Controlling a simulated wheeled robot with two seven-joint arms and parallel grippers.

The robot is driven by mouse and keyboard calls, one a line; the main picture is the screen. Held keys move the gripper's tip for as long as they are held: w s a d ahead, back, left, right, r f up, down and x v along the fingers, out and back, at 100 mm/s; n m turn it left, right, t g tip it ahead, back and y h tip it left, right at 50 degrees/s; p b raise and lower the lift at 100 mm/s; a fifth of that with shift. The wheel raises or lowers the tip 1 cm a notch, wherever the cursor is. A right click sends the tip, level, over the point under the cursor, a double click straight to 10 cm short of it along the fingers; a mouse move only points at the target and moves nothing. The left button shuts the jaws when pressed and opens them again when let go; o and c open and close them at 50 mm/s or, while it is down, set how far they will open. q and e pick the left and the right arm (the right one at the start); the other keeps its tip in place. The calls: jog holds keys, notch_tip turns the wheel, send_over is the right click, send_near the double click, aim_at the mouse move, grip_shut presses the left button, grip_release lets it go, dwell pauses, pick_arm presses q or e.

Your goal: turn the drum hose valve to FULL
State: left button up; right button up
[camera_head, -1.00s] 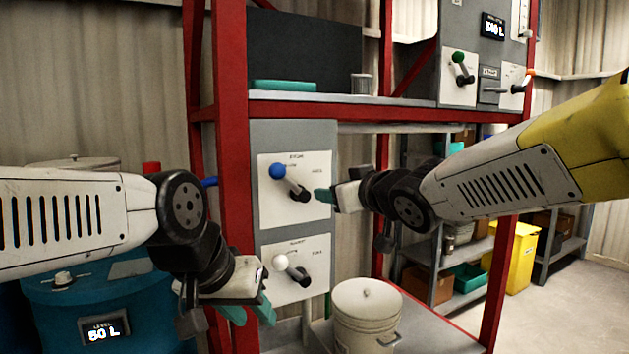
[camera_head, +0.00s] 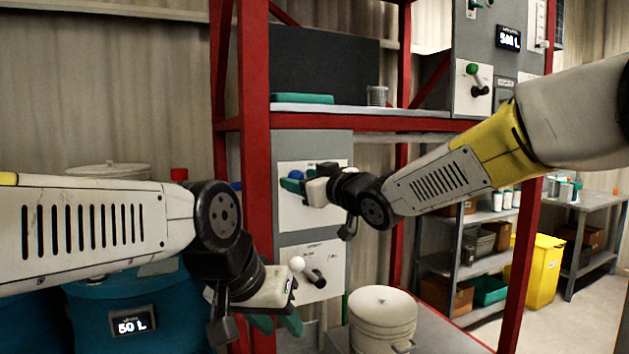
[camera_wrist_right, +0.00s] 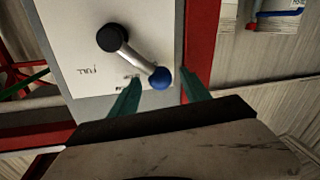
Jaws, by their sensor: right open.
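The upper white valve panel (camera_head: 335,168) carries a lever with a blue ball knob (camera_head: 296,174), partly hidden by my right gripper (camera_head: 291,184). In the right wrist view, the blue knob (camera_wrist_right: 160,78) sits between the tips of my open right gripper (camera_wrist_right: 161,88), at the end of a grey lever (camera_wrist_right: 137,57) on a black hub (camera_wrist_right: 112,38). "FULL" is printed upside down left of the lever; another label beside the knob is unclear. A lower panel has a lever with a white knob (camera_head: 297,264). My left gripper (camera_head: 277,325) is open and empty below it.
A red rack post (camera_head: 256,180) stands left of the panels. A lidded pale bucket (camera_head: 382,318) stands on the lower shelf. A blue drum (camera_head: 100,305) with a "50 L" display is behind my left arm. A shelf (camera_head: 350,108) runs above the panels.

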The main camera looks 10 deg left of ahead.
grip_shut()
dwell(1.4)
